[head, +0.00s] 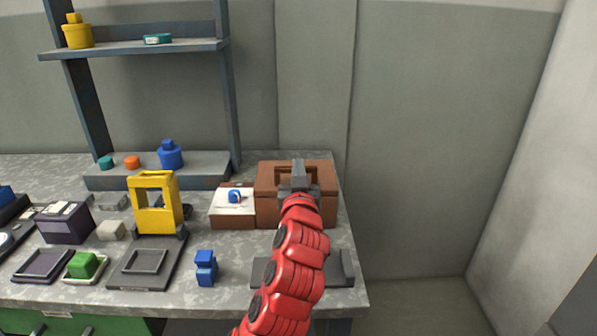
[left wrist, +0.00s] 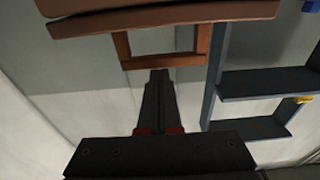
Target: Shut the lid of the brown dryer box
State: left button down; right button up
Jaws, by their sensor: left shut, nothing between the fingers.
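The brown dryer box (head: 265,205) stands at the right end of the table in the head view. Its brown lid shows along the top edge of the left wrist view (left wrist: 180,18), with an open rectangular brown handle frame (left wrist: 124,50). My left gripper (head: 298,170) is shut and empty, in front of the handle frame in the head view. Its fingers also show in the left wrist view (left wrist: 158,85), their tips close to the frame; contact is unclear. My red arm hides part of the box front.
A white-topped box (head: 232,208) with a blue item stands against the dryer box's left side. A blue block (head: 206,268) and a yellow frame stand (head: 157,228) are further left. A dark grey plate (head: 340,268) lies partly under my arm. A shelf rack (head: 140,50) rises behind.

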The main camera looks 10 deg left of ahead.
pick_arm(q)
jog(key=shift+s+f, duration=0.2)
jog(key=shift+f, duration=0.25)
jog(key=shift+f, duration=0.15)
